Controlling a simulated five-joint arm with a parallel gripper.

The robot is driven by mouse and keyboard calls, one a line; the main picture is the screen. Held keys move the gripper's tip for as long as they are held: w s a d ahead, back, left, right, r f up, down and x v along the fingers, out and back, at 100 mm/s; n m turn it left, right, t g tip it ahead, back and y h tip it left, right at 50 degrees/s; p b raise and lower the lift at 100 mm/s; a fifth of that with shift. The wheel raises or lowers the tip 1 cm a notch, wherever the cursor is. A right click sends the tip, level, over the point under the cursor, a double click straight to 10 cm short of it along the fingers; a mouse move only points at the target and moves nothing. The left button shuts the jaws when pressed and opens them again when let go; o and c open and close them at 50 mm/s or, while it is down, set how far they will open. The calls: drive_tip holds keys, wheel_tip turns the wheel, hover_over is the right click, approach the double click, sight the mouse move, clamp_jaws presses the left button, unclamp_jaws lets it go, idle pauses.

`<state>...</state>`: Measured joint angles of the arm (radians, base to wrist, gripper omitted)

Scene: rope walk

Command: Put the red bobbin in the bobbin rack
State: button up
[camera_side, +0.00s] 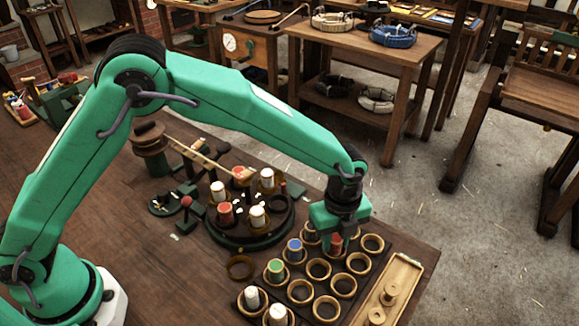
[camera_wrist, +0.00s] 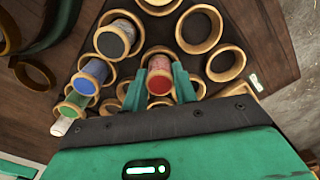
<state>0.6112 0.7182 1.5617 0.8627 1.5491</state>
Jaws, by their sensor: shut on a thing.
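The red bobbin (camera_wrist: 159,78) is between the two green fingers of my gripper (camera_wrist: 159,88) in the wrist view. My gripper is shut on it. In the side view, the red bobbin (camera_side: 336,244) shows below the gripper, over the far part of the bobbin rack (camera_side: 322,268). The rack is a dark board with rows of wooden rings. I cannot tell whether the bobbin's lower end is inside a ring or just above one. A blue bobbin (camera_side: 294,249), a green bobbin (camera_side: 276,270) and white ones (camera_side: 252,297) stand in the rack's left row.
A round dark stand (camera_side: 250,225) left of the rack holds several white and red bobbins. A loose ring (camera_side: 240,267) lies on the table. A wooden tray (camera_side: 388,292) with wooden pieces sits along the rack's right side. Several rack rings (camera_side: 327,308) are empty.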

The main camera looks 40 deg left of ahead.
sight(336, 238)
drive_tip(key=shift+f, duration=0.2)
drive_tip(key=o, duration=1)
drive_tip(key=shift+c, duration=0.2)
drive_tip(key=shift+r, duration=0.1)
wheel_tip(336, 238, up, 12)
drive_tip(key=shift+r, duration=0.1)
idle(0.5)
